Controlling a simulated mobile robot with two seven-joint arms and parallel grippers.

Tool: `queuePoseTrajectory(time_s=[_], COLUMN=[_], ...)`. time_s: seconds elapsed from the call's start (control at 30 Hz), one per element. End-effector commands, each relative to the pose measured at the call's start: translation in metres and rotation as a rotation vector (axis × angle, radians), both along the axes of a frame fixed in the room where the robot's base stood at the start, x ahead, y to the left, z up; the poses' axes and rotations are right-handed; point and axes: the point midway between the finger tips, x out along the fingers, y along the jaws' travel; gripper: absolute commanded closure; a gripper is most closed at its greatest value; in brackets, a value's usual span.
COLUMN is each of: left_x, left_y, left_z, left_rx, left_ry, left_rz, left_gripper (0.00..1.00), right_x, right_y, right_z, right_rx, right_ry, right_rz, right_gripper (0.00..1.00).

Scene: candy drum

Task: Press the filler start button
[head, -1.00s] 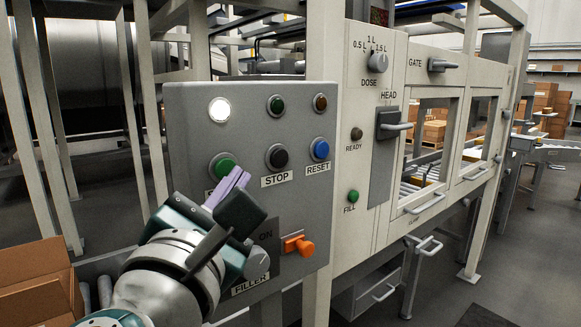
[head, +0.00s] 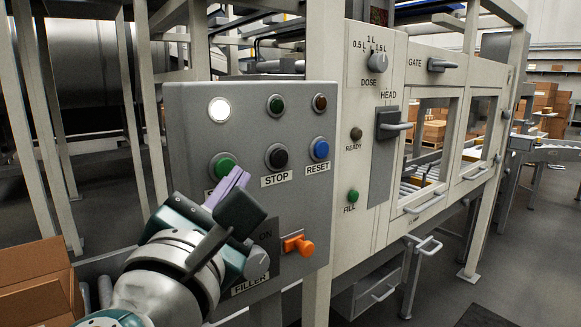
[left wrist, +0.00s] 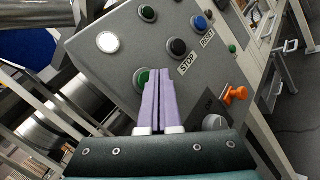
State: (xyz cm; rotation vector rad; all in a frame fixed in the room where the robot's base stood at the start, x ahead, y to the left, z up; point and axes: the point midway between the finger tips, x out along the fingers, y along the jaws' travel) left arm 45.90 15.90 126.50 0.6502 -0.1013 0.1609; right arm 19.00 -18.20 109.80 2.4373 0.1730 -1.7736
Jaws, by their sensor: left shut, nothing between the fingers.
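The green start button (head: 223,167) sits at the left of the grey control panel's middle row, and its label below is mostly hidden by my gripper. My left gripper (head: 240,175) is shut and empty, its purple fingers together, with the tips close to the button's lower right. In the left wrist view the closed fingers (left wrist: 158,72) overlap the right part of the green button (left wrist: 142,80). I cannot tell whether the tips touch it. The black STOP button (head: 278,157) and blue RESET button (head: 320,149) are to its right. My right gripper is not in view.
A lit white lamp (head: 219,110) and two small dark lamps top the panel. An orange switch handle (head: 298,245) and the FILLER knob (head: 258,262) are below. A green FILL lamp (head: 353,196) is on the cream machine. A cardboard box (head: 38,285) stands lower left.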

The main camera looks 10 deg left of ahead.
Motion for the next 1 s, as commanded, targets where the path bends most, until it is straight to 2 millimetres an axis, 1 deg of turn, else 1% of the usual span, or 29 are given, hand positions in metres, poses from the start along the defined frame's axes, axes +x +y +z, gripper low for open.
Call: queuePoseTrajectory(time_s=[0.5, 0.83, 1.0], left_x=[0.0001, 0.0053, 0.0054], left_y=[0.0, 0.0066, 0.0067], left_z=[0.0, 0.0002, 0.0], left_rx=[0.0, 0.001, 0.0], left_ry=[0.0, -0.001, 0.0], left_rz=[0.0, 0.0, 0.0], left_gripper=[1.0, 1.0, 1.0], right_x=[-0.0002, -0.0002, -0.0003], right_y=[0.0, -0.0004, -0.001], right_z=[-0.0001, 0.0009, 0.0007], right_rx=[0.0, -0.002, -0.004], right_ry=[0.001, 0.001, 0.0], right_rz=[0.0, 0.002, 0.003], right_gripper=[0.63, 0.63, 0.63])
